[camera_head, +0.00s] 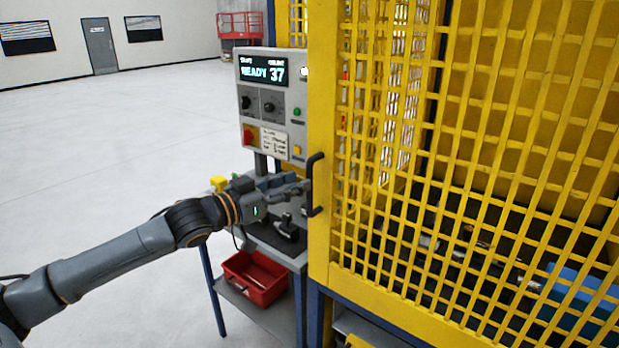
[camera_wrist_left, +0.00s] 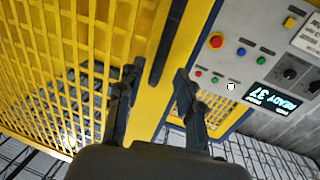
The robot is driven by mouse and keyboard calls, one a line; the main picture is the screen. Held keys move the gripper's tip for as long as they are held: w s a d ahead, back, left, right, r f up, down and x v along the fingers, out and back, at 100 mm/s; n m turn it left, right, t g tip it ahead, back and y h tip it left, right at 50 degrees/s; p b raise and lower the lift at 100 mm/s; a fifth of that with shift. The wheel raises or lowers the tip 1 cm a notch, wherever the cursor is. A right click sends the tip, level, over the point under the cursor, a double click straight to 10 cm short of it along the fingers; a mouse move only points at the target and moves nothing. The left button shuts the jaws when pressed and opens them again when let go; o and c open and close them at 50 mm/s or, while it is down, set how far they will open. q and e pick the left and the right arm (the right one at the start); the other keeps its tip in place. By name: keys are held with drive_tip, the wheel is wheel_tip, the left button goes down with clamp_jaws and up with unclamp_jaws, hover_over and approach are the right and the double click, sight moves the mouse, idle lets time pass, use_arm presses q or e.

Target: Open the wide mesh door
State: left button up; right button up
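The wide mesh door (camera_head: 321,250) is yellow, with a solid frame and a grid of bars, and looks shut. A black upright bar handle (camera_head: 313,184) is on its left frame edge. My left gripper (camera_head: 301,188) reaches in from the left, its fingers right beside the handle. In the left wrist view the two fingers of my left gripper (camera_wrist_left: 155,76) are spread apart. The dark handle (camera_wrist_left: 168,40) shows between and beyond the fingertips; I cannot tell if they touch it. My right gripper is in neither view.
A grey control panel (camera_head: 247,106) reading READY 37 stands left of the door, behind my gripper. Below it are a small bench and a red bin (camera_head: 262,283) on a shelf. Open pale floor (camera_head: 110,150) lies to the left.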

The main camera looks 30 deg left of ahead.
sight(307, 177)
use_arm(q)
drive_tip(key=shift+x, duration=1.1)
drive_tip(key=shift+p+x, duration=0.95)
drive_tip(key=shift+x, duration=0.45)
drive_tip(key=shift+c, duration=0.4)
clamp_jaws()
